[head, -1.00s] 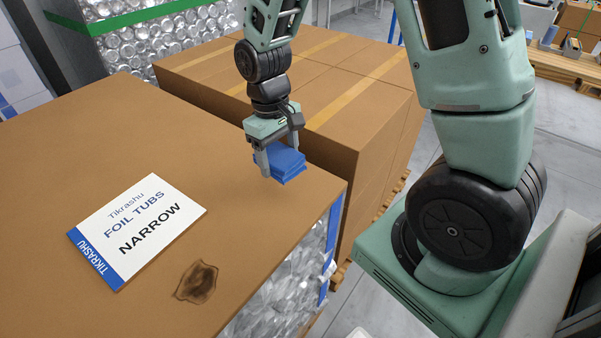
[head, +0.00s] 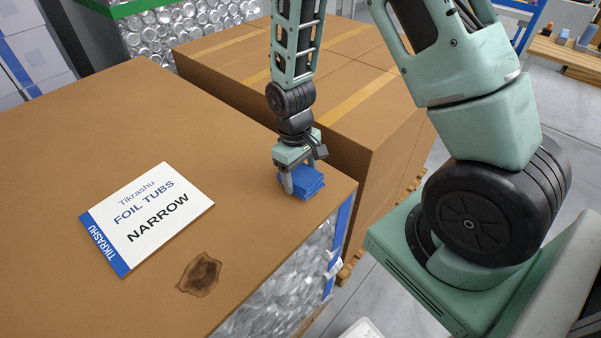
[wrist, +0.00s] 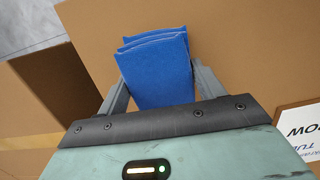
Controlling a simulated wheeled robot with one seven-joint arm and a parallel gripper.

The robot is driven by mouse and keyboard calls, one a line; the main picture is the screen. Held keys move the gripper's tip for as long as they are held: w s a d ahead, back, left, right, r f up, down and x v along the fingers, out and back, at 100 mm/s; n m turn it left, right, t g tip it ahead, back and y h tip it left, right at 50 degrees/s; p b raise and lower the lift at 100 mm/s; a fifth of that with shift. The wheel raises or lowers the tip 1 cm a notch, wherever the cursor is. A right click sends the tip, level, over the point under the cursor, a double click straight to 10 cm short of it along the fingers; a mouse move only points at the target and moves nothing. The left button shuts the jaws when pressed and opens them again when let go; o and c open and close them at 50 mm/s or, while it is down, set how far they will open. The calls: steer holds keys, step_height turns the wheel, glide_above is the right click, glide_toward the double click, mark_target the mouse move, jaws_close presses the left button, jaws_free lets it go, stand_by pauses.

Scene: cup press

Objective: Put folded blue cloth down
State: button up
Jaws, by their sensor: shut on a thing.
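The folded blue cloth (head: 309,184) is between the fingers of my gripper (head: 301,190), near the right edge of the large brown box top (head: 90,145). My gripper points down and is shut on the cloth. The cloth's lower edge looks at or just above the box top; I cannot tell whether it touches. In the wrist view the cloth (wrist: 162,72) shows as a stack of folded layers between the two grey fingers (wrist: 160,85).
A white label card (head: 150,215) and a dark brown stain (head: 200,274) lie on the box top, left of and in front of the cloth. Taped brown cartons (head: 370,115) stand close behind. Foil tubs (head: 285,285) show below the box's right edge. The top's left part is clear.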

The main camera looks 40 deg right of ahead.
steer(key=shift+f, duration=0.35)
steer(key=shift+f, duration=0.1)
steer(key=shift+f, duration=0.15)
steer(key=o, duration=1)
steer(key=shift+s, duration=0.1)
